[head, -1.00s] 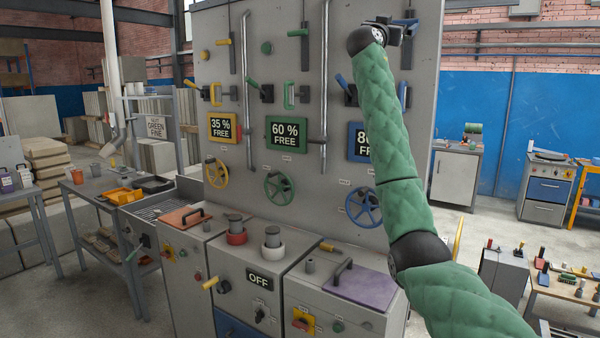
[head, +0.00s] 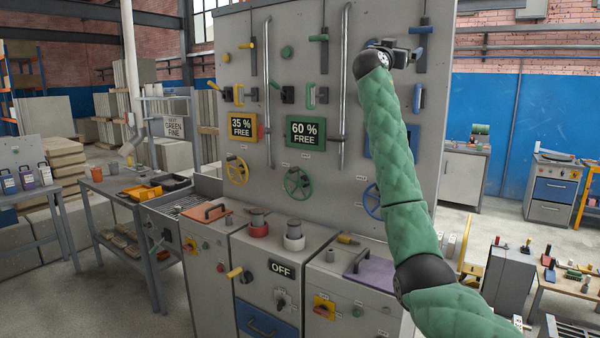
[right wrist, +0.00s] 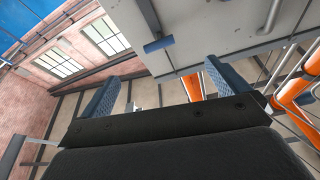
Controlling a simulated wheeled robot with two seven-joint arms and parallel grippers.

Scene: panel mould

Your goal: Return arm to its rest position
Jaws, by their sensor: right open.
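My right arm, in a green quilted sleeve, rises from the lower right of the head view across the right part of the grey panel (head: 290,60). My right gripper (head: 412,52) is at its top end, in front of the upper right of the panel beside a blue-handled lever (head: 420,28). In the right wrist view the two blue fingers of the gripper (right wrist: 160,88) stand wide apart with nothing between them. A blue handle (right wrist: 158,44) on the panel shows beyond the fingers, apart from them. My left gripper is not in view.
The panel carries a yellow wheel (head: 236,171), a green wheel (head: 298,184) and a blue wheel (head: 373,200), partly behind my arm. Grey cabinets with an OFF sign (head: 282,269) stand below. A tool table (head: 565,285) stands at right, with open floor behind it.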

